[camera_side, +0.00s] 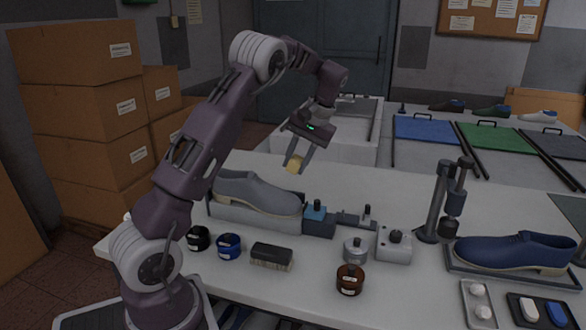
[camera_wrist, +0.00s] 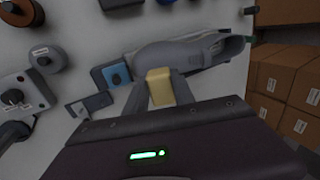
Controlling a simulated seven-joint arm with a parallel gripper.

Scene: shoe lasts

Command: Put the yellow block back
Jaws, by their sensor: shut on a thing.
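The yellow block (camera_side: 295,163) is held between the two fingers of my gripper (camera_side: 297,160), in the air above the table and above the toe end of the grey shoe. In the wrist view the yellow block (camera_wrist: 159,87) sits between the fingertips (camera_wrist: 160,90), partly covering the grey shoe (camera_wrist: 195,50) beyond it. The grey shoe (camera_side: 255,191) rests on a low grey stand (camera_side: 262,220). A blue block with a dark knob (camera_side: 316,214) stands beside the shoe's toe, and it also shows in the wrist view (camera_wrist: 113,76).
Dark and blue jars (camera_side: 228,246), a brush (camera_side: 272,256) and a brown jar (camera_side: 350,279) line the front. A lamp-like stand (camera_side: 440,205) and a blue shoe (camera_side: 515,252) are at right. Bare table (camera_side: 370,185) lies behind the shoe.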

